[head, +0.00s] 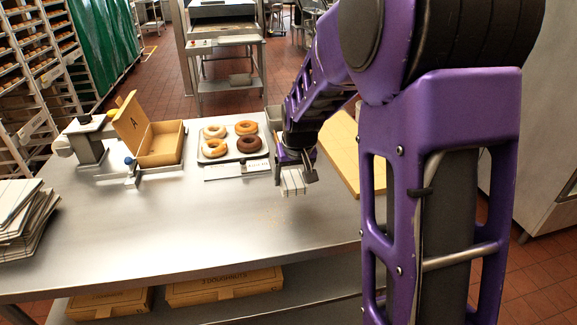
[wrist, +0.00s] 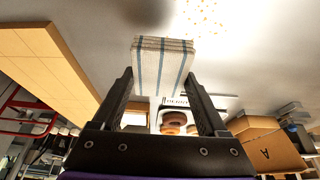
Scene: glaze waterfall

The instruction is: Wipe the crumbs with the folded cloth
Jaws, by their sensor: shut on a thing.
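My gripper (head: 294,166) is shut on the folded cloth (head: 293,187), over the right part of the steel table. In the wrist view the cloth (wrist: 162,62) is white with blue stripes and sits between the two fingers of the gripper (wrist: 159,84). Its free end points away from the fingers. The crumbs (wrist: 204,16) are a patch of small orange-brown specks on the table at the top of the wrist view, beyond the cloth and to its right, apart from it. In the head view they are too faint to make out surely. I cannot tell whether the cloth touches the table.
An open cardboard box (head: 159,143) and a scale-like device (head: 90,146) are further left. A wooden board (head: 342,150) lies right. Stacked flat boxes (head: 22,215) sit left. The front middle is clear.

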